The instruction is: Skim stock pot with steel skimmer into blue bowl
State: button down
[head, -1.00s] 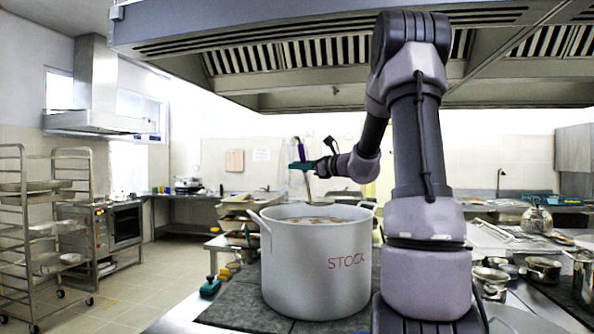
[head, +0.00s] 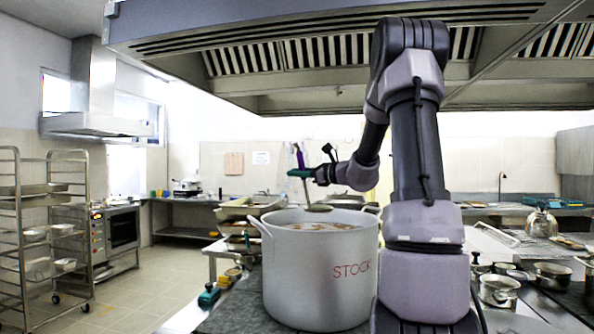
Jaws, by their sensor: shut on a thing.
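The large grey stock pot (head: 318,275), marked STOCK in red, stands upright on the counter in front of me. Brownish stock with pale patches (head: 318,226) shows inside its rim. My gripper (head: 302,172), with green fingers, is above the far side of the pot and shut on the skimmer's handle (head: 299,158), which looks purple at the top. The skimmer's round steel head (head: 318,208) shows near the pot's far rim, seemingly above the stock. Whether it carries any scum is too small to tell. I cannot make out the blue bowl.
A small teal-topped object (head: 208,295) lies on the counter left of the pot. Metal pans (head: 497,287) crowd the counter at right. A wire rack trolley (head: 40,230) stands at far left. The extractor hood (head: 330,60) hangs overhead. The left floor is clear.

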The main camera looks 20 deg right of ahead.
notch_tip(320, 180, down, 12)
dwell(0.9)
dwell(0.3)
dwell(0.4)
